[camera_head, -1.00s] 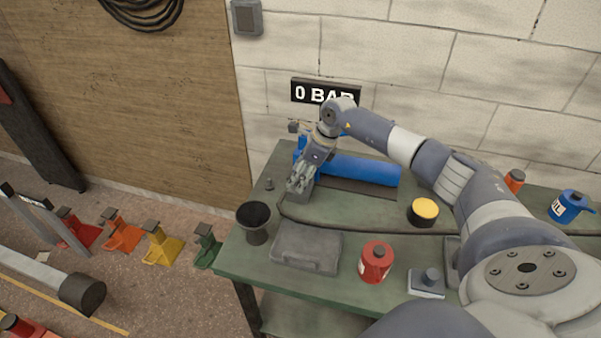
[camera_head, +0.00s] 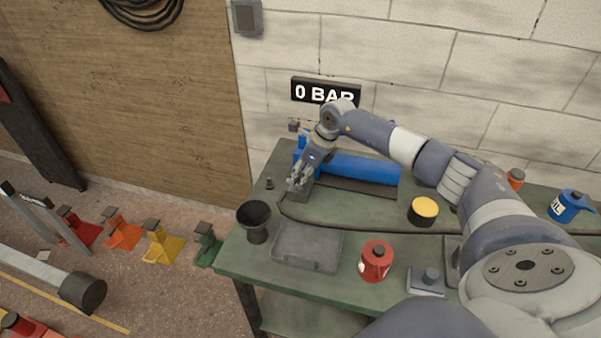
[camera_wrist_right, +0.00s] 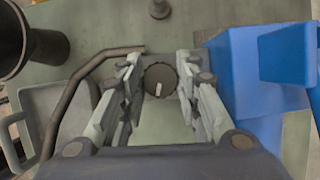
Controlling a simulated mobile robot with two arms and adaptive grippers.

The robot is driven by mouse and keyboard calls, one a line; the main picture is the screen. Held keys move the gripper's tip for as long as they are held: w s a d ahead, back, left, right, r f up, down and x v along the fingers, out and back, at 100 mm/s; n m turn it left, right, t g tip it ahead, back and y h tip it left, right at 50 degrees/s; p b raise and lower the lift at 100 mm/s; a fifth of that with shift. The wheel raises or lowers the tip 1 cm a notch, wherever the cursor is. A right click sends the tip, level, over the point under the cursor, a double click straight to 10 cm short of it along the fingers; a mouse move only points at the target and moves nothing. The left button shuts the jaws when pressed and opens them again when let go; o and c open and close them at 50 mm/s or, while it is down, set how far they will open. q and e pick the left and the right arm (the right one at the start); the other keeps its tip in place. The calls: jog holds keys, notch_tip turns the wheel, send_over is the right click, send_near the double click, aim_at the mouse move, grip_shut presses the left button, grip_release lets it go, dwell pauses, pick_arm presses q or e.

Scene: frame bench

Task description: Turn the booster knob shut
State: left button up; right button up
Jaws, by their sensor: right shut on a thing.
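The booster knob (camera_wrist_right: 155,84) is dark, round and ridged, with a short white mark that stands almost upright in the right wrist view. My right gripper (camera_wrist_right: 158,66) has a finger on each side of it and is shut on it. In the head view my right gripper (camera_head: 294,184) points down at the grey block (camera_head: 301,195) in front of the blue booster (camera_head: 360,169); its hand hides the knob there. A sign (camera_head: 325,92) on the wall above reads "0 BAR". My left gripper is not in view.
A dark hose (camera_head: 345,230) runs along the bench behind the case.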

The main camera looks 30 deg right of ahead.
jog(key=m+h, duration=0.1)
jog(key=m, duration=0.2)
jog(key=shift+a+t, duration=0.1)
jog(key=shift+t, duration=0.2)
jog(key=m+h, duration=0.1)
jog(key=m, duration=0.2)
jog(key=m+h+b, duration=0.2)
jog(key=m, duration=0.2)
jog(key=shift+a+f+m, duration=0.1)
jog(key=shift+m, duration=0.2)
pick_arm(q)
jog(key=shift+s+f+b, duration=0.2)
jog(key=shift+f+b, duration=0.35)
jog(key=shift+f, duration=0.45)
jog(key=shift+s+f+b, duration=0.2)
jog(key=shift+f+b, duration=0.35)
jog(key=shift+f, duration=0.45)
pick_arm(e)
jog(key=shift+m+h, duration=0.6)
jog(key=shift+m, duration=1.3)
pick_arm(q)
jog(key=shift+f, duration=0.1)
pick_arm(e)
jog(key=shift+g, duration=0.4)
jog(key=o, duration=1.1)
jog(key=shift+c, duration=0.2)
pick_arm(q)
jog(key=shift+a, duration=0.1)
